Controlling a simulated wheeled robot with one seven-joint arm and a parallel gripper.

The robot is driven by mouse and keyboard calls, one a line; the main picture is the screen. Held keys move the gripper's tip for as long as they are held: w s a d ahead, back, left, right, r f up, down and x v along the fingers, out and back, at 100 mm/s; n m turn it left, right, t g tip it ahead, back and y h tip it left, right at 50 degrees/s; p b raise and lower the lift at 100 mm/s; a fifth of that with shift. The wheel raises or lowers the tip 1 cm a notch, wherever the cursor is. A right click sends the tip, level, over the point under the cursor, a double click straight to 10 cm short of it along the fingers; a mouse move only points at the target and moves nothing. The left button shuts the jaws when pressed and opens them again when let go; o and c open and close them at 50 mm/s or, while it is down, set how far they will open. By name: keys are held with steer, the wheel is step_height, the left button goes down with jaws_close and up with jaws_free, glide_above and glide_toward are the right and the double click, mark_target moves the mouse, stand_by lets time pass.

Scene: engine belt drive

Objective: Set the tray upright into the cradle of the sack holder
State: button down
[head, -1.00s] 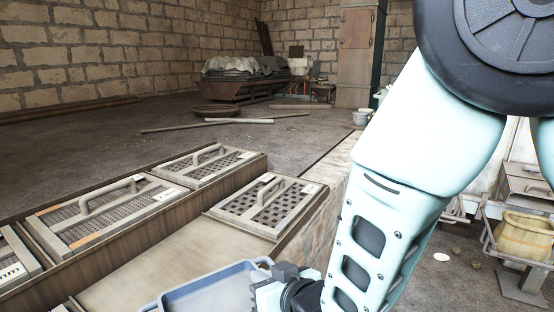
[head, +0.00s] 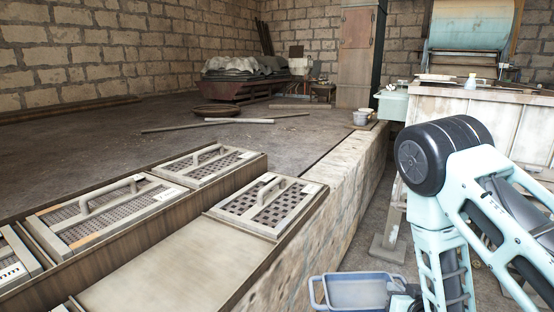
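The tray (head: 352,291) is blue-grey and shallow, with a loop handle at its left end. It shows at the bottom of the head view, lying roughly level, with its lower part cut off by the frame edge. My gripper (head: 396,292) is at the tray's right end and appears shut on its rim; the fingertips are small and partly hidden. The tray is to the right of the stone ledge, seemingly in the air over the floor. The sack holder and its cradle are not seen now; my arm covers the lower right.
A stone ledge (head: 355,165) runs along the left, with a pale bench top (head: 185,262) and handled grates (head: 268,205) beside it. A whitish worktable (head: 480,105) with a blue-green machine (head: 472,30) stands behind my arm. Small pots (head: 362,117) sit on the ledge.

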steer(key=d, duration=0.1)
steer(key=d+f, duration=0.1)
steer(key=d, duration=0.1)
steer(key=shift+w+f+m+h, duration=0.15)
steer(key=shift+w+m+h, duration=0.15)
steer(key=shift+w+h, duration=0.1)
steer(key=s+r+p, duration=0.2)
steer(key=r+p, duration=0.4)
steer(key=r, duration=0.1)
steer(key=s+r+p, duration=0.2)
steer(key=r+p, duration=0.5)
steer(key=r, duration=0.1)
steer(key=shift+s+a+r, duration=0.15)
steer(key=shift+s+a, duration=0.1)
steer(key=shift+s, duration=0.05)
